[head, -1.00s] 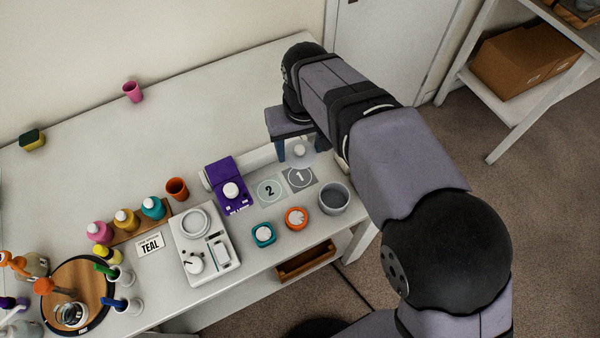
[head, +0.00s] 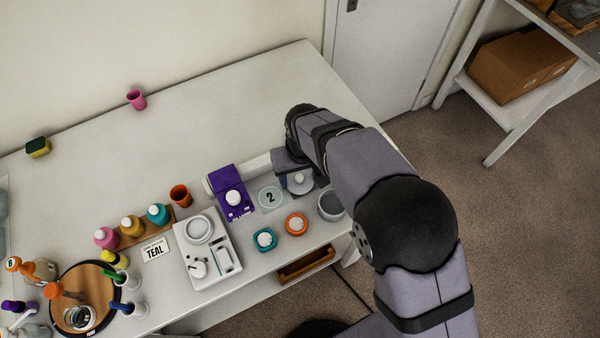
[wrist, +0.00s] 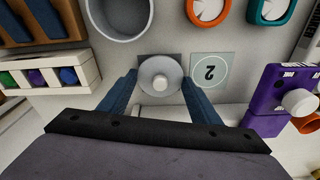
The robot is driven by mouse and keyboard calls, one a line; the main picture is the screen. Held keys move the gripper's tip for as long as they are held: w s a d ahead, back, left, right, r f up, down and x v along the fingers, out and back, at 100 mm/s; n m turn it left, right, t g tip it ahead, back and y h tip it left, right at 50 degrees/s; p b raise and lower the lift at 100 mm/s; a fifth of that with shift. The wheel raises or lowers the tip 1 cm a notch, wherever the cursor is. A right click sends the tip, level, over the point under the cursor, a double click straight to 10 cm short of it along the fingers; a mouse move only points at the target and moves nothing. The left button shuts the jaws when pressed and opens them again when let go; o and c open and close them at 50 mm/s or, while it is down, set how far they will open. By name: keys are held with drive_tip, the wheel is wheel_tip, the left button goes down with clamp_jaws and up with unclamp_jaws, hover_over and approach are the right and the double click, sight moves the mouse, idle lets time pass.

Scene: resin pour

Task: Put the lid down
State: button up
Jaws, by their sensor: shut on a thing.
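The lid (wrist: 160,75) is a pale grey disc with a white knob; it also shows in the head view (head: 301,185). My gripper (wrist: 159,84) is shut on the lid, with one blue finger at each side in the wrist view. In the head view my gripper (head: 296,172) is partly hidden by my arm. The lid is over the dark grey square mat (wrist: 174,58), covering most of it and its number. I cannot tell whether the lid touches the mat. The mat marked 2 (head: 270,197) lies bare beside it.
A grey pot (head: 329,206) stands close to the lid. A purple device (head: 232,194) is beyond mat 2. Orange (head: 296,223) and teal (head: 264,239) round-dialled items stand near the front edge. A white scale (head: 207,250) is farther left.

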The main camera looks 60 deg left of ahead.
sight(302, 186)
drive_tip(key=shift+f, duration=0.15)
drive_tip(key=shift+f, duration=0.15)
drive_tip(key=o, duration=1)
wheel_tip(302, 186, up, 12)
drive_tip(key=d+b, duration=0.1)
drive_tip(key=b, duration=0.2)
drive_tip(key=shift+s+d, duration=0.15)
drive_tip(key=shift+d, duration=0.1)
